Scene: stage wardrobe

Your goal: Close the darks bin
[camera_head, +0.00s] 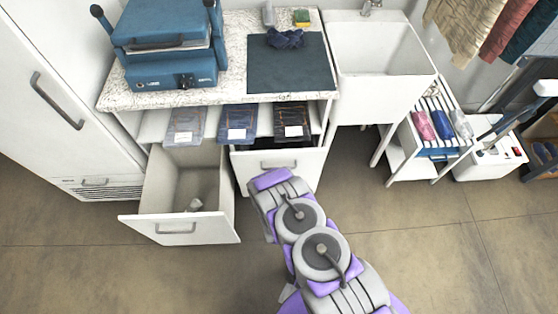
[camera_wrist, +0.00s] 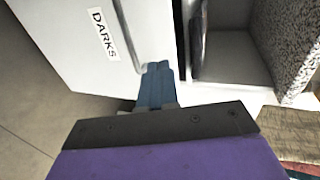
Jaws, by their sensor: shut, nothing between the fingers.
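The darks bin is a white drawer front with a black "DARKS" label, seen at upper left in the wrist view (camera_wrist: 100,50). In the head view the right-hand bin under the counter (camera_head: 305,168) stands slightly out, with a dark gap behind its front's top edge. My arm covers part of that front. My gripper (camera_wrist: 157,72) is shut and empty, its blue fingers at the edge of the labelled front. I cannot tell whether they touch it. The fingers are hidden in the head view.
The left bin (camera_head: 160,219) is pulled far out, a pale item inside. Folded packets (camera_head: 238,124) lie on the shelf above. A sink (camera_head: 378,75) and white rack (camera_head: 398,165) stand right, a tall white cabinet (camera_head: 60,60) left. Open floor lies in front.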

